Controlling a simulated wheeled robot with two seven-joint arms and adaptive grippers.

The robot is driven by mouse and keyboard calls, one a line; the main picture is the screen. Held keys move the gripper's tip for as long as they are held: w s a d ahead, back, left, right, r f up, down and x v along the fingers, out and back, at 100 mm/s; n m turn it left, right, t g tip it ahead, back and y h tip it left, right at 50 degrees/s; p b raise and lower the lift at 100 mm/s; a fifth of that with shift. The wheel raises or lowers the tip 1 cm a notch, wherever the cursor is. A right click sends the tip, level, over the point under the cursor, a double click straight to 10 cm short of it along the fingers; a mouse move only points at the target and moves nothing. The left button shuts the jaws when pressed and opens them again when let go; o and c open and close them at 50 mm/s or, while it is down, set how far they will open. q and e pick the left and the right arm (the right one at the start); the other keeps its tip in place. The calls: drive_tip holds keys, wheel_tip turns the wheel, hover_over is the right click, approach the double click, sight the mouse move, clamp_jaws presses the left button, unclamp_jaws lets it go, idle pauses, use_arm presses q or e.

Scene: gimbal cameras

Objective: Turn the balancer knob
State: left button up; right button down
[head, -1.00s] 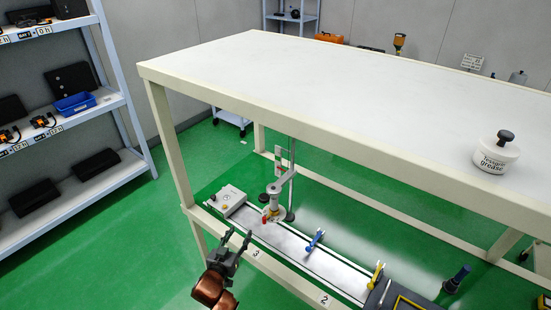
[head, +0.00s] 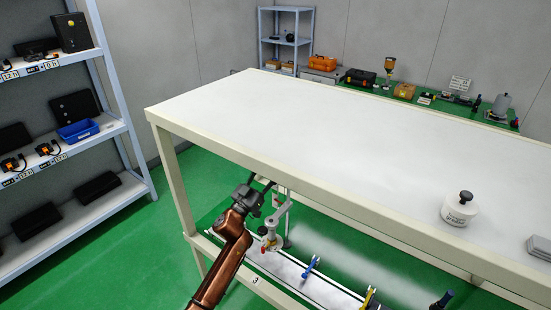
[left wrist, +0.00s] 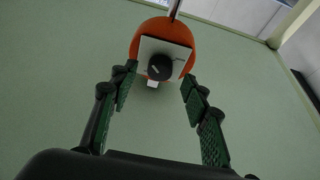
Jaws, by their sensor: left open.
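The balancer is an orange rounded body (left wrist: 143,42) in the left wrist view, with a square white plate on its face. The black knob (left wrist: 160,67) sits on this plate and has a short white mark. My left gripper (left wrist: 157,78) is open and empty, with its fingers on either side of the knob in the picture. I cannot tell how far beyond the fingertips the knob is. In the head view my left gripper (head: 268,190) is just below the table's front edge. The balancer does not show in the head view.
The large white table top (head: 330,135) has a cream front rail close to my left gripper. A lower shelf carries a metal stand (head: 272,225), a blue clamp (head: 311,268) and a yellow one. A white jar (head: 459,209) stands on the top. Shelving (head: 70,150) is at the left.

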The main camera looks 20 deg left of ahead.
use_arm(q)
drive_tip(key=shift+x, duration=1.5)
drive_tip(key=shift+c, duration=0.2)
drive_tip(key=c, duration=1.1)
